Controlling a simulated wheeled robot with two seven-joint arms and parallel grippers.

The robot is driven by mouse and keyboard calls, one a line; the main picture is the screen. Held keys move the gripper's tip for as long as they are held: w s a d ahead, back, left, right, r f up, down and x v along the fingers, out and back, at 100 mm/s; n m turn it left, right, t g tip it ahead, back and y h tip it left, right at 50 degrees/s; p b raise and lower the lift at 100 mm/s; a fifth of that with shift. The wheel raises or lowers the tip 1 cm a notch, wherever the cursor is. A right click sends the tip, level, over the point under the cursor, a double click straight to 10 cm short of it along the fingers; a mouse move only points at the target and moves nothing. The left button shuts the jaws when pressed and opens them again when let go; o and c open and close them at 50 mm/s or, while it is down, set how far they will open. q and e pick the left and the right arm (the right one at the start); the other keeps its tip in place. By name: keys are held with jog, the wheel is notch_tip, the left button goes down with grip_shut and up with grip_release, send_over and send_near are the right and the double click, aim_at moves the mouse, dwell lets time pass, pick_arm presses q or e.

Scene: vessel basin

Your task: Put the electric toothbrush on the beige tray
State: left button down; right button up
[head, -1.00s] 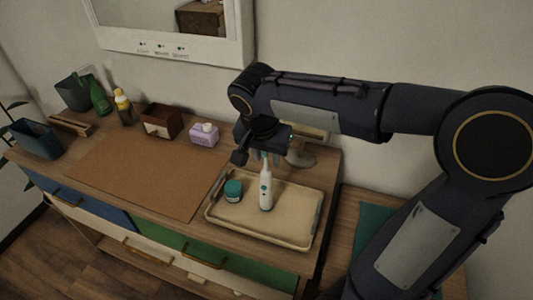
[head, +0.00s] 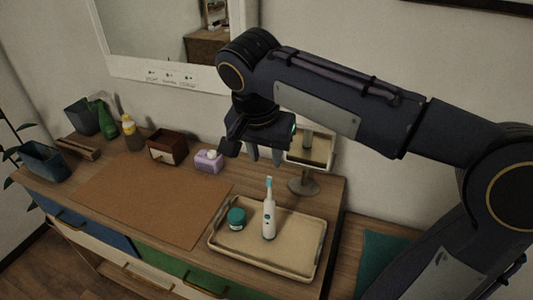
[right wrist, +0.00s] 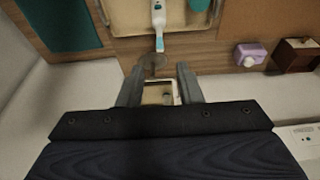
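The white electric toothbrush (head: 269,217) with a teal button and teal head stands upright on the beige tray (head: 290,257), at the right end of the counter. It also shows in the right wrist view (right wrist: 158,22). My right gripper (head: 264,158) is above and behind the tray, apart from the toothbrush. In the right wrist view its two fingers (right wrist: 158,84) are spread with nothing held between them. My left gripper is in neither view.
A teal-lidded jar (head: 236,219) stands left of the toothbrush on the tray. A small mirror on a stand (head: 304,186) is behind it. A purple tissue box (head: 208,161) and brown box (head: 166,147) stand at the back. The brown mat (head: 150,198) is clear.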

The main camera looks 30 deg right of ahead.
jog(key=s+a+f+n+t+y, duration=0.2)
jog(key=s+f+n+y, duration=0.4)
jog(key=s+f, duration=0.8)
jog(key=shift+s+f+n+t, duration=0.25)
jog(key=shift+s+n+t, duration=0.35)
jog(key=shift+n+t, duration=0.3)
